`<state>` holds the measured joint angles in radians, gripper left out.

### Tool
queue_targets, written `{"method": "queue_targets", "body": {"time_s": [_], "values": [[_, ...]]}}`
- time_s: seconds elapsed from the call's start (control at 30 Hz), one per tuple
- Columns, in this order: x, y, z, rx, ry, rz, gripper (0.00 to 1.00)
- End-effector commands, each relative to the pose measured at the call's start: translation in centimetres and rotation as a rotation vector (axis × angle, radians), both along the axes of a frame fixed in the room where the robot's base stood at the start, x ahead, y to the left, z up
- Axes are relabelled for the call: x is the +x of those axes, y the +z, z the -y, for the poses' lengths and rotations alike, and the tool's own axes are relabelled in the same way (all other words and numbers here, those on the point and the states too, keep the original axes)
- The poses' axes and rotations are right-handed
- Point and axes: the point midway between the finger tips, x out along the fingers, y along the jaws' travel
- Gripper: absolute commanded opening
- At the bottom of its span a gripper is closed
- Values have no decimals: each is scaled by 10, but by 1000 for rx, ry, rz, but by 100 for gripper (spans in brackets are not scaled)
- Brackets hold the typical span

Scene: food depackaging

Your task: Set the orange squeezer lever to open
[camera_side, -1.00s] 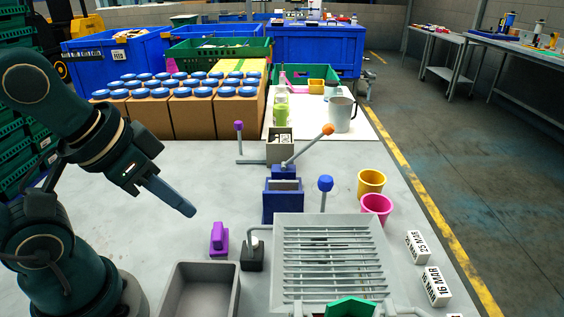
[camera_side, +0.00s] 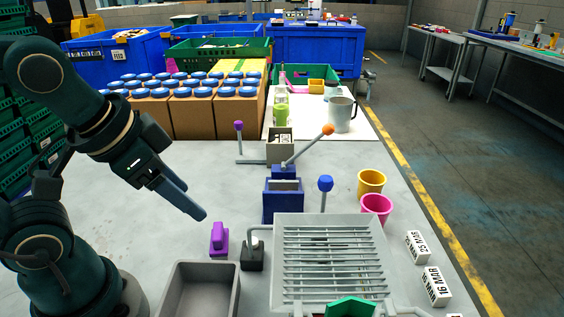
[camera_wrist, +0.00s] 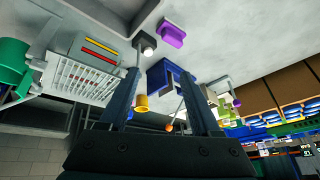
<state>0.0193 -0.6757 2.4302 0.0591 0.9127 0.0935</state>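The orange-tipped lever (camera_side: 307,147) rises from the blue squeezer (camera_side: 283,205) and leans up to the right, ending in an orange knob (camera_side: 328,129). In the wrist view, the blue squeezer (camera_wrist: 157,75) shows between my fingers, and the orange knob (camera_wrist: 169,128) is further down. My gripper (camera_side: 202,215) is left of the squeezer, well apart from the lever and pointing down to the right. In the wrist view, my gripper's (camera_wrist: 160,66) two fingers are spread with nothing held between them.
A purple block (camera_side: 219,240) and a grey bin (camera_side: 172,291) are near my gripper. A rack (camera_side: 378,240) and a blue-knobbed lever (camera_side: 325,185) stand right. A purple-knobbed lever (camera_side: 238,140) stands behind, near boxes of blue-lidded jars (camera_side: 190,118). Yellow (camera_side: 371,188) and pink cups (camera_side: 376,212) are right.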

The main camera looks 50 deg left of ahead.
Motion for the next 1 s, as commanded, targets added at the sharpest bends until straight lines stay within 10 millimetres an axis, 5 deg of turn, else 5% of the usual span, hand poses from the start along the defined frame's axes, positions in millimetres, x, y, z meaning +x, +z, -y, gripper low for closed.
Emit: {"method": "queue_targets", "body": {"time_s": [0.53,1.0], "values": [[146,20,-43,981,-1131,-345,64],[283,-7,-20,1769,-1974,-995,64]]}}
